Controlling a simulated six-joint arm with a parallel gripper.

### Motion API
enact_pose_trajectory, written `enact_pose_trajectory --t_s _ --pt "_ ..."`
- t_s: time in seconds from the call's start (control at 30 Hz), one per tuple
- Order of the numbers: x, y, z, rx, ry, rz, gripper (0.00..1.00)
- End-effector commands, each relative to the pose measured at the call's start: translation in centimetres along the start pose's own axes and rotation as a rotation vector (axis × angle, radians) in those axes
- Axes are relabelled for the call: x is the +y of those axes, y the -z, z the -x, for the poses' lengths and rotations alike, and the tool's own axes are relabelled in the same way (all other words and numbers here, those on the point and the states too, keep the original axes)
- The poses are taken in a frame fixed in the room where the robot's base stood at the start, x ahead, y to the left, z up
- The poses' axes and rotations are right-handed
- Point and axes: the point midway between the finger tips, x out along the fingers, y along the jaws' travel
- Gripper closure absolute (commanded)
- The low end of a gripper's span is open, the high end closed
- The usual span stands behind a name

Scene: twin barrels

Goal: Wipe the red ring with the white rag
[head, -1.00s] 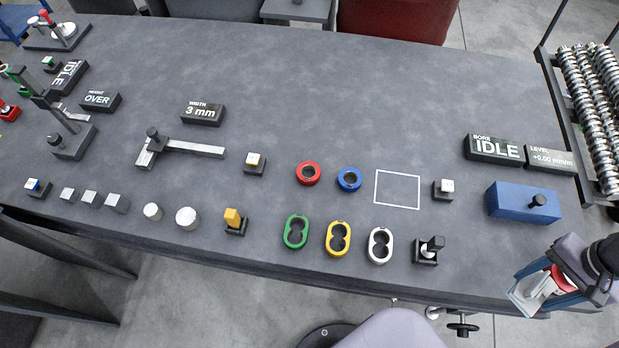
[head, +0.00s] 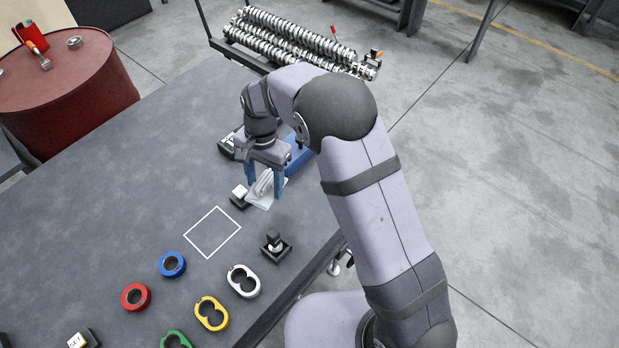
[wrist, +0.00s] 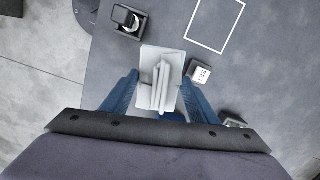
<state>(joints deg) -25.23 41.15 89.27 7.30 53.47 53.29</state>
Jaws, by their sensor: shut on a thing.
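The red ring (head: 136,297) lies on the grey table at the lower left of the head view, left of the blue ring. My gripper (head: 265,182) is over the table, right of the white square outline and well away from the red ring. It is shut on the white rag (head: 262,190), a bunched pale cloth that hangs between the blue fingers. In the wrist view the rag (wrist: 160,80) sits folded between my fingertips (wrist: 158,92). The red ring does not show in the wrist view.
A blue ring (head: 172,264) and white (head: 244,281), yellow (head: 211,314) and green (head: 175,341) double rings lie nearby. A small black stand (head: 275,247) is near the table edge. A white-topped block (head: 239,195) stands beside the rag. The table's far left is clear.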

Motion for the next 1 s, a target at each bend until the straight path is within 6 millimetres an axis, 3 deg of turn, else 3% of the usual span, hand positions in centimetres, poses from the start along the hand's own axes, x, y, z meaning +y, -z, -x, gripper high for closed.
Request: enact_pose_trajectory --t_s 0.03,0.2,0.5,0.7,1.0 --pt "-1.9 -1.8 -0.3 0.0 0.005 -0.039 0.67" --pt "-6.8 -7.3 -1.2 -0.001 0.026 -0.209 0.67" --pt "-12.8 -18.7 -3.0 -0.001 0.06 -0.491 0.67" --pt "-14.9 -26.8 -4.3 0.0 0.082 -0.668 0.67" --pt "-15.5 -37.1 -6.0 0.0 0.108 -0.885 0.67"
